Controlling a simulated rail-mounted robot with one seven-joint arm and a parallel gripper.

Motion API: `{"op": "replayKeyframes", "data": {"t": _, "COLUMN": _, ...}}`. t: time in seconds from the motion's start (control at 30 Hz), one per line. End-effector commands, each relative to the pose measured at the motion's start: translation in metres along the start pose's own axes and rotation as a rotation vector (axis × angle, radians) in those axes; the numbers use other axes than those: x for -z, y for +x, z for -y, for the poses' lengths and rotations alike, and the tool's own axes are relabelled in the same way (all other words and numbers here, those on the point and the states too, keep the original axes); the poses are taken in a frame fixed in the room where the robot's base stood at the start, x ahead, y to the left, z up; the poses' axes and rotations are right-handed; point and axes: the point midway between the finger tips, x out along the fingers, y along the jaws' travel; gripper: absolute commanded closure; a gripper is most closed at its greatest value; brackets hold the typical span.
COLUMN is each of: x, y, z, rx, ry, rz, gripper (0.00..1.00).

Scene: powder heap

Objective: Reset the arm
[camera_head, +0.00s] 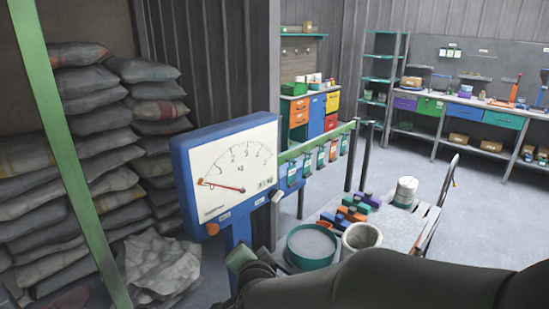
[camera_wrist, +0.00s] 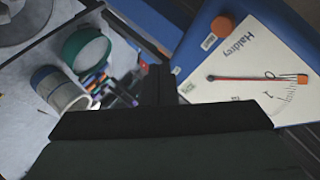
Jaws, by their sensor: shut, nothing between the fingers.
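My arm reaches in from the lower right of the head view, and its end is low beside the dial scale. My gripper (camera_wrist: 158,85) shows as dark fingers in the middle of the wrist view, shut with nothing between them. The blue dial scale (camera_head: 183,170) stands upright in the head view, its red needle near the low end of the white face. The dial face (camera_wrist: 235,60) also shows tilted at the right of the wrist view, close to the gripper and apparently apart from it.
A green-rimmed round pan (camera_head: 312,232) and a pale bucket (camera_head: 362,238) stand by my arm. Several coloured small items (camera_head: 352,208) and a white container (camera_head: 405,190) lie on the table behind. Sacks (camera_head: 95,130) are stacked at left, near a green post (camera_head: 72,150). Floor at right is clear.

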Motion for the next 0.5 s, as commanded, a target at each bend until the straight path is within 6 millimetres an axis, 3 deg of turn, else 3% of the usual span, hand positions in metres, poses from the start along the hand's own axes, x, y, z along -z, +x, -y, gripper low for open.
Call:
{"op": "replayKeyframes", "data": {"t": 0.03, "x": 0.013, "y": -0.006, "z": -0.016, "rx": -0.033, "ry": -0.05, "rz": 0.062, "gripper": 1.0}}
{"op": "replayKeyframes", "data": {"t": 0.17, "x": 0.024, "y": -0.035, "z": -0.069, "rx": -0.148, "ry": -0.234, "rz": 0.286, "gripper": 1.0}}
{"op": "replayKeyframes", "data": {"t": 0.4, "x": 0.04, "y": -0.138, "z": -0.184, "rx": -0.443, "ry": -0.499, "rz": 0.681, "gripper": 1.0}}
{"op": "replayKeyframes", "data": {"t": 0.5, "x": 0.044, "y": -0.176, "z": -0.214, "rx": -0.542, "ry": -0.542, "rz": 0.796, "gripper": 1.0}}
